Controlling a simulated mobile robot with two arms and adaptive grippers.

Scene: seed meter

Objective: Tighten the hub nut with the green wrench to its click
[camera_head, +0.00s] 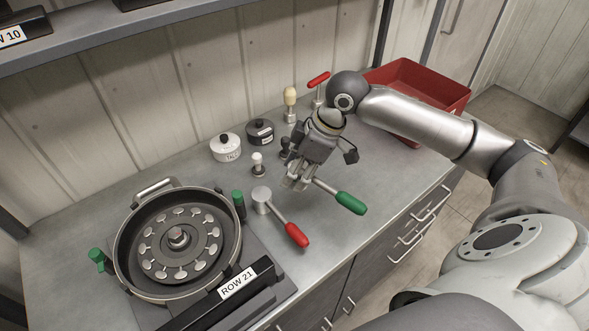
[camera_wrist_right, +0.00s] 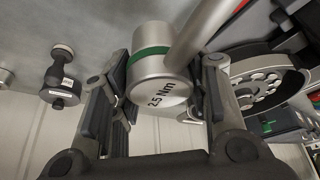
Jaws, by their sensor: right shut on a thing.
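The green wrench (camera_head: 350,203) points its green handle to the lower right in the head view. I cannot tell whether the wrench is clear of the bench. The hub nut (camera_head: 178,236) sits at the centre of the round seed meter (camera_head: 205,254), on the left of the bench and apart from the wrench. My left gripper is not in view.
A red-handled wrench (camera_head: 295,235) lies between the meter and my right gripper. A white pot (camera_head: 226,148), a dark pot (camera_head: 260,132) and small knobbed tools stand behind. A red bin (camera_head: 425,85) is at the back right. The bench's front edge runs close by.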

